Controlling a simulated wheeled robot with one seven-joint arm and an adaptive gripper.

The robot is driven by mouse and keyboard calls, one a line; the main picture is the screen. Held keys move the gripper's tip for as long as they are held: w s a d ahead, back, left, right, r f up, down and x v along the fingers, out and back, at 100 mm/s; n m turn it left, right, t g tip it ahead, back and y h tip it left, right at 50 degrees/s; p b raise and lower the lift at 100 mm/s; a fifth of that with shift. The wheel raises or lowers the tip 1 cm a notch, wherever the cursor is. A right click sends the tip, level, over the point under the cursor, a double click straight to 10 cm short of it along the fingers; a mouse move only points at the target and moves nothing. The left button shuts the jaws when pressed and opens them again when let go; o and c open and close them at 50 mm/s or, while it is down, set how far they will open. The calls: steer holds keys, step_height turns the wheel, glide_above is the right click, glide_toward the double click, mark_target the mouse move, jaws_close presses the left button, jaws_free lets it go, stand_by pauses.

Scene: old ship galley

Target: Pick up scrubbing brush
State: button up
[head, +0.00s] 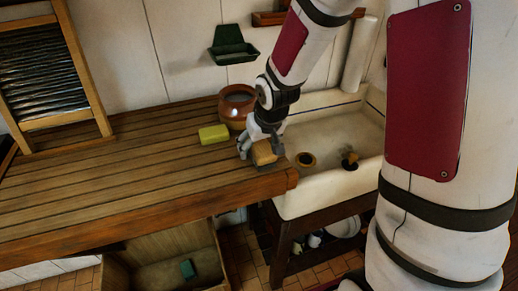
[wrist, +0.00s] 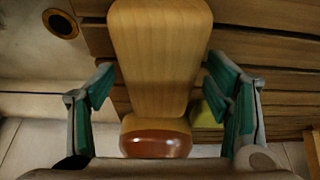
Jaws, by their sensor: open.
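The scrubbing brush is a light wooden block (head: 264,154) at the right end of the plank counter, beside the sink. In the wrist view its pale wooden top (wrist: 160,55) fills the middle. My gripper (head: 261,147) is down at the brush, with a finger on either side of it. In the wrist view the green-padded fingers of my gripper (wrist: 160,84) stand apart, with a visible gap to the wood on both sides. The brush's bristles are hidden.
A yellow-green sponge (head: 213,134) and a brown pot (head: 237,103) stand close by on the counter (head: 110,170). The white sink (head: 330,185) lies to the right. A washboard (head: 45,75) leans at the left. The counter's left part is clear.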

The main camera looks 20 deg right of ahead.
steer(key=shift+f, duration=0.25)
stand_by(0.4)
steer(key=shift+c, duration=0.3)
steer(key=c, duration=1.3)
